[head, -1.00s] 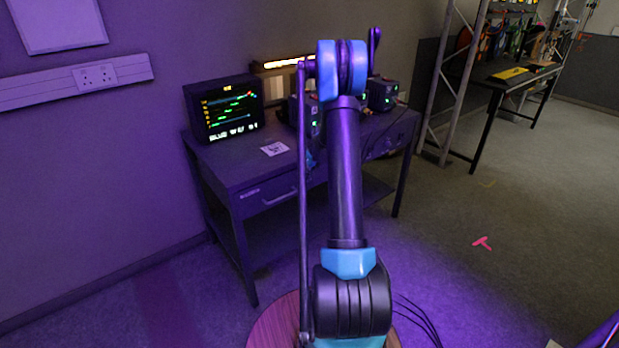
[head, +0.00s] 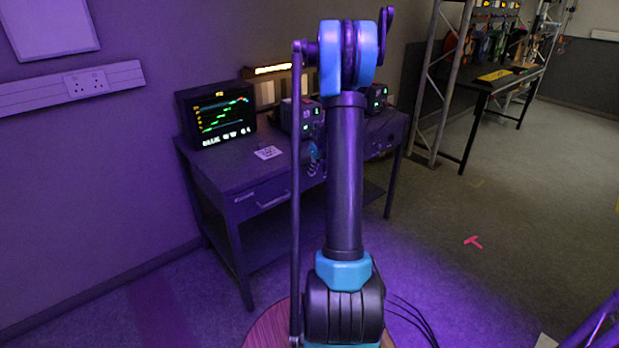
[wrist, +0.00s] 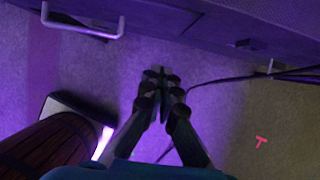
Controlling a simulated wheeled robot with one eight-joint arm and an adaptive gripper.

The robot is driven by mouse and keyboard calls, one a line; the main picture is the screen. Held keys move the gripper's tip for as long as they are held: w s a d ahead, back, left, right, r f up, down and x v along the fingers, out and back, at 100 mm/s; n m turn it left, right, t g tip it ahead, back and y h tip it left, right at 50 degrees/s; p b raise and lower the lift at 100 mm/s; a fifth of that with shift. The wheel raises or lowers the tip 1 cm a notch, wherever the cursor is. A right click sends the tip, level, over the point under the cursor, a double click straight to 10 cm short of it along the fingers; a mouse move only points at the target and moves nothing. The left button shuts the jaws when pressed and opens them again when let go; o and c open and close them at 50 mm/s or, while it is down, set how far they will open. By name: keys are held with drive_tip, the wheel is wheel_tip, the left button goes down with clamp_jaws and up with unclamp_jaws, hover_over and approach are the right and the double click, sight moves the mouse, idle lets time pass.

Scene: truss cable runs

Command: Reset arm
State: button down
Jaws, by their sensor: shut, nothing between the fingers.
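My gripper (wrist: 161,78) shows in the wrist view, pointing down over the carpet with its two dark fingers together. It is shut and nothing shows between the fingertips. In the head view my arm stands upright in the middle of the picture, in front of the desk. The gripper itself cannot be made out there.
A desk (head: 225,178) with a drawer carries a monitor (head: 217,115), small boxes (head: 301,117) and a paper card (head: 268,153). A metal truss (head: 436,90) and a second table (head: 497,83) stand at right. A pink floor mark (head: 473,241) lies on open carpet. Cables (wrist: 225,80) cross the wrist view.

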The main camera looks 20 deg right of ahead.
drive_tip(key=s+a+r+n, duration=0.3)
drive_tip(key=s+a+n, duration=0.3)
drive_tip(key=s+n, duration=0.15)
drive_tip(key=s+a+r+n, duration=0.4)
drive_tip(key=s+a+n, duration=0.3)
drive_tip(key=s, duration=0.1)
drive_tip(key=s+a+f+n, duration=0.2)
drive_tip(key=s+a+n, duration=0.1)
drive_tip(key=s+n, duration=0.6)
drive_tip(key=s+a+f+n+h, duration=0.1)
drive_tip(key=s+a+n, duration=0.3)
drive_tip(key=s+n, duration=0.5)
drive_tip(key=s+f, duration=0.1)
drive_tip(key=s, duration=0.1)
drive_tip(key=shift+s, duration=0.35)
drive_tip(key=shift+f, duration=0.1)
